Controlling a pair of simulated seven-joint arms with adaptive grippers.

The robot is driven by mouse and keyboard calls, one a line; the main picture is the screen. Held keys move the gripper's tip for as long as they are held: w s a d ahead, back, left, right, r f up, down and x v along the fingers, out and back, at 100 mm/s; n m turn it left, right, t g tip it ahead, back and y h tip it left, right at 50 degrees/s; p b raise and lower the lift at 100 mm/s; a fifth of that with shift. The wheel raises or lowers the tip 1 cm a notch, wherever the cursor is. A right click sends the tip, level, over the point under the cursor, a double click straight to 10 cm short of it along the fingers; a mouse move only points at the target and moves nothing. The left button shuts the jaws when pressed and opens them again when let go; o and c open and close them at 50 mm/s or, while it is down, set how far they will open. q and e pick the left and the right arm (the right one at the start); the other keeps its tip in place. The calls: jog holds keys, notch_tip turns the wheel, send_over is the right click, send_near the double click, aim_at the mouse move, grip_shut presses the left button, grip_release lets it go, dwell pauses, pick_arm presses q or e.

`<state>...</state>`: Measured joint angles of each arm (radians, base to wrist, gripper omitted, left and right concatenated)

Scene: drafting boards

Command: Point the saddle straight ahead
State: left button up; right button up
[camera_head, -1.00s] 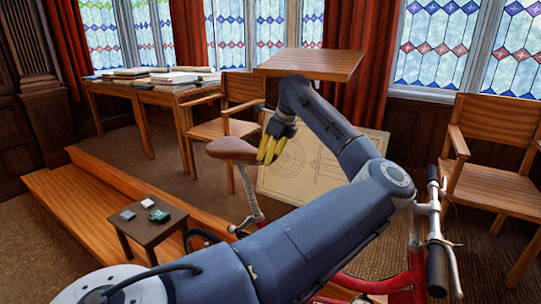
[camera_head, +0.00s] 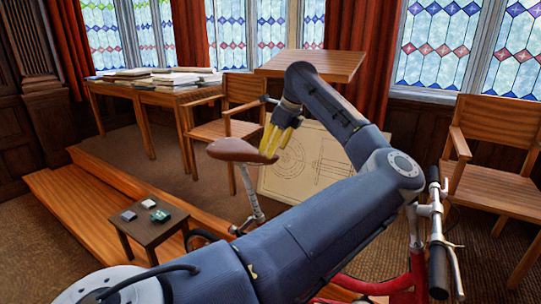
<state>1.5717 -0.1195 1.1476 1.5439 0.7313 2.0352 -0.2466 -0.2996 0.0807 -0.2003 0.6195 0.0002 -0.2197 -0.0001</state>
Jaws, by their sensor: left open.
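The brown saddle (camera_head: 232,151) sits on its metal seat post (camera_head: 254,196) left of centre, its rounded broad end toward the left and its other end toward the right. My left gripper (camera_head: 272,152), with yellow fingers, is open at the saddle's right end. I cannot tell whether the fingers touch it. The red bicycle frame (camera_head: 395,284) shows at the lower right, with black-gripped handlebars (camera_head: 437,240). My left arm hides much of the bicycle. My right gripper is not in view.
A small dark side table (camera_head: 150,232) with small items stands at the lower left beside wooden steps (camera_head: 85,215). A drawing board (camera_head: 312,165) stands behind the gripper. Wooden chairs (camera_head: 500,185) stand at right and behind the saddle.

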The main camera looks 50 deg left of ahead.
pick_arm(q)
jog(key=s+v, duration=0.1)
jog(key=v, duration=0.7)
jog(key=shift+w, duration=0.45)
